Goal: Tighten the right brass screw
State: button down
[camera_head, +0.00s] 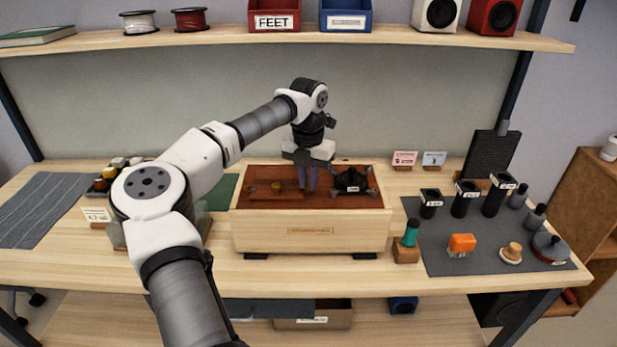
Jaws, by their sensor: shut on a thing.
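A pale wooden box (311,229) with a reddish-brown top (345,201) stands in the middle of the bench. Two small brass-coloured pieces, a left one (252,188) and a right one (276,187), show on the left half of the top, by a thin brown bar. My gripper (308,187) points down onto the top, right of these pieces and left of a black part (350,180). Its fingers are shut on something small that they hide. I cannot tell whether that is a brass screw.
A dark mat (440,262) on the right holds black cylinders (465,198), an orange block (461,243) and other small parts. A green-topped tool (411,233) stands right of the box. A shelf (225,35) with bins and speakers runs above. A grey striped mat (40,208) lies left.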

aim_at(308, 185)
jog(key=m, duration=0.4)
jog(key=shift+m+p, duration=0.3)
jog(key=shift+m, duration=2)
jog(key=shift+p, duration=0.3)
jog(key=c, duration=1.4)
grip_release()
notch_tip(308, 185, up, 14)
jog(key=b, duration=0.2)
